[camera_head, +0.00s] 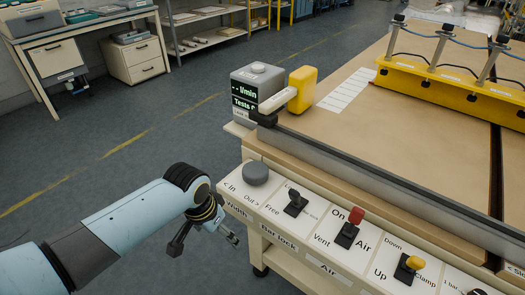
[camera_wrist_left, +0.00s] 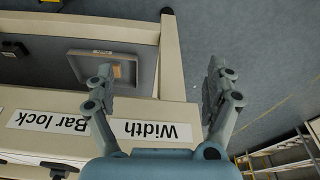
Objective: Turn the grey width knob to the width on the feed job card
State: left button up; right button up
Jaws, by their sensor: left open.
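The grey width knob (camera_head: 255,172) is a round knob on the left end of the sloping control panel (camera_head: 328,262). "In" and "Out" are printed beside it, and "Width" is on the panel's front edge. My left gripper (camera_head: 207,243) is open and empty, in front of and below the knob, apart from it. In the left wrist view the open fingers (camera_wrist_left: 160,75) spread near the "Width" label (camera_wrist_left: 152,131); the knob does not show there. I cannot make out a feed job card in either view. My right gripper is not in view.
Right of the knob are a black bar-lock lever (camera_head: 295,202), a red-topped air lever (camera_head: 350,229) and a yellow-topped clamp lever (camera_head: 408,268). A grey display box (camera_head: 257,88) and yellow block (camera_head: 302,89) stand behind. Floor left of the panel is clear.

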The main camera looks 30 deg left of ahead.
pick_arm(q)
jog(key=m+t+p, duration=0.1)
jog(key=t+p, duration=0.1)
jog(key=p, duration=0.2)
send_near(254, 170)
jog(key=b+x, duration=0.1)
jog(key=x, duration=0.8)
jog(key=shift+w+f, duration=0.2)
jog(key=shift+f, duration=0.15)
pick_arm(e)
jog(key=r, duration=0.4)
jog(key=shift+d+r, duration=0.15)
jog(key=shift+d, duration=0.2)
pick_arm(q)
jog(key=c, duration=1.2)
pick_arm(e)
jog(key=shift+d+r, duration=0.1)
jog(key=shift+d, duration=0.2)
pick_arm(q)
jog(key=shift+r+m+h, duration=0.1)
jog(key=shift+m+h, duration=0.2)
jog(key=shift+m, duration=0.1)
